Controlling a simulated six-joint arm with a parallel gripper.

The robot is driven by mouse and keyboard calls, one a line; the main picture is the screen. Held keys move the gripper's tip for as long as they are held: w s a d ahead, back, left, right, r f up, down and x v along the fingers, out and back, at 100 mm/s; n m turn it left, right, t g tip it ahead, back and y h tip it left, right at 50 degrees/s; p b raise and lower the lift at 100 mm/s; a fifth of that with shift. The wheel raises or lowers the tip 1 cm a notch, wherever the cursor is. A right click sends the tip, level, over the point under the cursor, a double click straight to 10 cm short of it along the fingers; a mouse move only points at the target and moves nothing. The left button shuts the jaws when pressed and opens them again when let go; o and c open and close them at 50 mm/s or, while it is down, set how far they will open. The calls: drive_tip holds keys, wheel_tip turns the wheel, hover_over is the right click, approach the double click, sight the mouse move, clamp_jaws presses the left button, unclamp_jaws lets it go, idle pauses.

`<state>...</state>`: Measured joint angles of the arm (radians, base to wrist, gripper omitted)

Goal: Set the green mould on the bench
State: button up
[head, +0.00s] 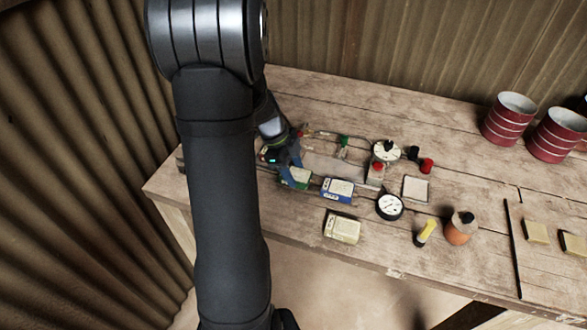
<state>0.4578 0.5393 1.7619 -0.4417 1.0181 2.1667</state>
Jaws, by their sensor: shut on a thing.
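The green mould (296,177), a small block with a pale top and green sides, is at the left part of the wooden bench (300,95). My gripper (291,164) is right at it, seen from behind and above, and is shut on it. My arm and gripper hide part of the mould's far left side. I cannot tell whether its underside touches the bench or is just above it. A similar blue mould (337,189) lies close to its right.
A cream block (342,228), a round gauge (389,206), a pale square tile (416,189), a yellow-topped item (426,232) and an orange bottle (460,230) stand nearby. A second dial (386,151) is behind. Red drums (509,119) stand far right. The bench's back middle is clear.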

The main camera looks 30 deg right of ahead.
drive_tip(key=shift+f, duration=0.4)
idle(0.3)
drive_tip(key=o, duration=1.2)
drive_tip(key=shift+o, duration=0.2)
drive_tip(key=v, duration=1.7)
drive_tip(key=shift+r, duration=0.25)
drive_tip(key=shift+a+f, duration=0.1)
drive_tip(key=x, duration=1.7)
drive_tip(key=shift+f, duration=0.1)
